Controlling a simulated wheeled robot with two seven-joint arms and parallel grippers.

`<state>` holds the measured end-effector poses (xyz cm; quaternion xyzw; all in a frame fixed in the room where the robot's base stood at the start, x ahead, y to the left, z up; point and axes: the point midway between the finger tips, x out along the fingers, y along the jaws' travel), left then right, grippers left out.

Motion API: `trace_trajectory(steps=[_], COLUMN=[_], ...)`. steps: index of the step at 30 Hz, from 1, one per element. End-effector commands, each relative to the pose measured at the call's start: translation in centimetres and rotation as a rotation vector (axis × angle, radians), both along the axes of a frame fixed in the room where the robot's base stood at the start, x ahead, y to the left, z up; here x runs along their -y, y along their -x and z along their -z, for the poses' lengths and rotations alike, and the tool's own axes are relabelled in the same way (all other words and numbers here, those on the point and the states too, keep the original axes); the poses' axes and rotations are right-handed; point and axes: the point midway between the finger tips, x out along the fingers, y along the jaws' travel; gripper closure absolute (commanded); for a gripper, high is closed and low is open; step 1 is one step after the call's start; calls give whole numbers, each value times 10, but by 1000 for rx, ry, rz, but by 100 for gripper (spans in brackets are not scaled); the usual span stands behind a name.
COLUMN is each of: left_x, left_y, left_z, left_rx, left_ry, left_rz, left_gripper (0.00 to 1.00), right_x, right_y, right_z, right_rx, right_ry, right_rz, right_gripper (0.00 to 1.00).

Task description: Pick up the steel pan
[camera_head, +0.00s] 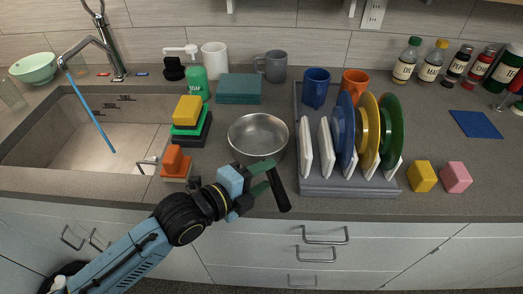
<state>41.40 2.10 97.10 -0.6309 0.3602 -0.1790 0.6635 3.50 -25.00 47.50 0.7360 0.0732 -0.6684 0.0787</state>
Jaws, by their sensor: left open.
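The steel pan (257,132) sits upright on the grey counter, between the stacked sponges and the dish rack. Its dark handle (281,193) points toward the counter's front edge. My left gripper (267,178) comes in from the lower left and is open, with its green fingers at the handle. I cannot tell whether the handle lies between the fingers. The pan's bowl is empty. My right gripper is not in view.
The dish rack (345,190) with upright plates stands close to the right of the handle. Stacked sponges (186,110) and an orange-topped brush or block (176,161) stand left of the pan. The sink (60,150) is further left.

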Motion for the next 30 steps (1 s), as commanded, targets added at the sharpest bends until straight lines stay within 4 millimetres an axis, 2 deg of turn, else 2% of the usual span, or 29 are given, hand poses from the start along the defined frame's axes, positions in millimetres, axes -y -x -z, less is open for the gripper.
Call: trace_trajectory(steps=[3, 9, 18, 28, 30], left_x=[12, 28, 30, 30, 30], left_y=[-14, -31, -33, -33, -33], left_z=[1, 7, 8, 8, 8], left_rx=[1, 0, 0, 0, 0], left_ry=[3, 1, 0, 0, 0], left_rz=[-2, -1, -1, -1, -1], left_gripper=[52, 52, 54, 97, 100], right_x=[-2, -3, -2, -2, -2], right_y=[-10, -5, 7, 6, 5], right_z=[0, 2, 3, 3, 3], right_rx=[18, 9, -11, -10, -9], right_ry=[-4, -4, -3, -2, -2], right_rz=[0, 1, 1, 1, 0], right_gripper=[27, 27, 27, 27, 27])
